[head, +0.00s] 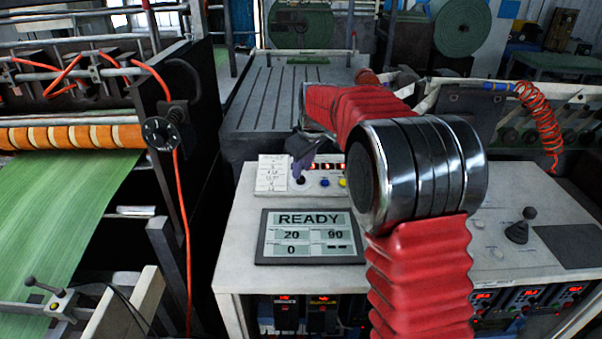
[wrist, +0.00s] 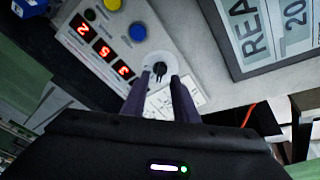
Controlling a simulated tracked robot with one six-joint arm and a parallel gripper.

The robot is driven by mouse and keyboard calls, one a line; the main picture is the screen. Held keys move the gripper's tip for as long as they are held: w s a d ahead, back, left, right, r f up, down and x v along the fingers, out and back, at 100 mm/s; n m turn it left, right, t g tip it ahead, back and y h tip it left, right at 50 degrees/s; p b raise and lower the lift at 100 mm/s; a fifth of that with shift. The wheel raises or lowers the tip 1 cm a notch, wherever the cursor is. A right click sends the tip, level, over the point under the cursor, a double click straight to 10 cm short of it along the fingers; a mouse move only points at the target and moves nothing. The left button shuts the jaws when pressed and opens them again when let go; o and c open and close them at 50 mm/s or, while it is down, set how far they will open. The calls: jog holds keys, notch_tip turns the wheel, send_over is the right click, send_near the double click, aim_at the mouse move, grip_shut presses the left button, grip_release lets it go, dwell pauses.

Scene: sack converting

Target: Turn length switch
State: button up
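A small black switch knob (wrist: 160,68) sits on a round pale plate on the sloped control panel. It seems to be the length switch; I cannot read its label. In the head view the knob (head: 299,180) shows just below my gripper (head: 300,165). My gripper (wrist: 162,80) is open in the wrist view, with its two dark purple fingers apart and pointing at the panel. The knob shows between the fingertips, with a gap on each side. I cannot tell how far the tips are from the panel.
Red digit displays (wrist: 101,46), a blue button (wrist: 137,32) and a yellow button (wrist: 112,4) are beside the knob. A printed card (head: 271,173) is left of it. The screen (head: 310,237) reads READY, 20, 90, 0. A joystick (head: 521,226) stands at right.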

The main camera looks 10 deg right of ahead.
jog(key=v, duration=1)
jog(key=shift+r, duration=0.2)
jog(key=shift+c, duration=0.3)
grip_shut()
dwell(1.0)
